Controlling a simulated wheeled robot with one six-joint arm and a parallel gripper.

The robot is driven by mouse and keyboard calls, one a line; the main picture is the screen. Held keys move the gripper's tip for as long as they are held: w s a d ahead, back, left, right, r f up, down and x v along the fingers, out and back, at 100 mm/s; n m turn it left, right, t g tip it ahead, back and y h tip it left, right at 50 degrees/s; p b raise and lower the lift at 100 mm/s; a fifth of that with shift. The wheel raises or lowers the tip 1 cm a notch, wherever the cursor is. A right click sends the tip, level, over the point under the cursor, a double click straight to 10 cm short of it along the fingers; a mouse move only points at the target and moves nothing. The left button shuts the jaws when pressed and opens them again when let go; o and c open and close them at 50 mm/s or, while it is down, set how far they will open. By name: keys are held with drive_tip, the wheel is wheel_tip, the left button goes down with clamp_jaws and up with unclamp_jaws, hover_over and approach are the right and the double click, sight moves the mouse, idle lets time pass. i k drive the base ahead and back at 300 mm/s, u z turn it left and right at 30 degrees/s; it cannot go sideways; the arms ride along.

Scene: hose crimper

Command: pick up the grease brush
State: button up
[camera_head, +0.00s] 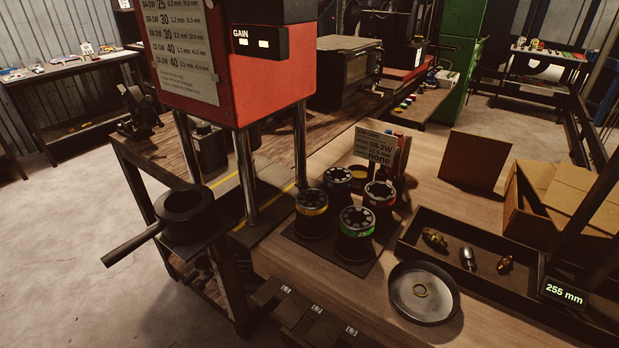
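I cannot clearly make out the grease brush in this head view. A small round tin with a yellowish inside (357,178) stands behind the dies, beside the sign, but I cannot tell whether a brush is at it. My gripper is not in view.
A red crimper (240,90) stands on steel posts, with a black cup and handle (185,212) at its left. Several round dies (357,233) stand on a dark mat. A round dish with a ring (412,312), a tray of fittings (485,238) and a cardboard box (565,195) occupy the right.

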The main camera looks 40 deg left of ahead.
sight(408, 138)
drive_tip(key=u, duration=1.2)
drive_tip(key=k, duration=1.3)
drive_tip(key=u, duration=0.55)
drive_tip(key=i, duration=0.45)
drive_tip(key=u, duration=0.7)
drive_tip(key=i, duration=1.25)
drive_tip(key=z, duration=1.15)
drive_tip(key=i, duration=0.65)
drive_tip(key=z, duration=0.25)
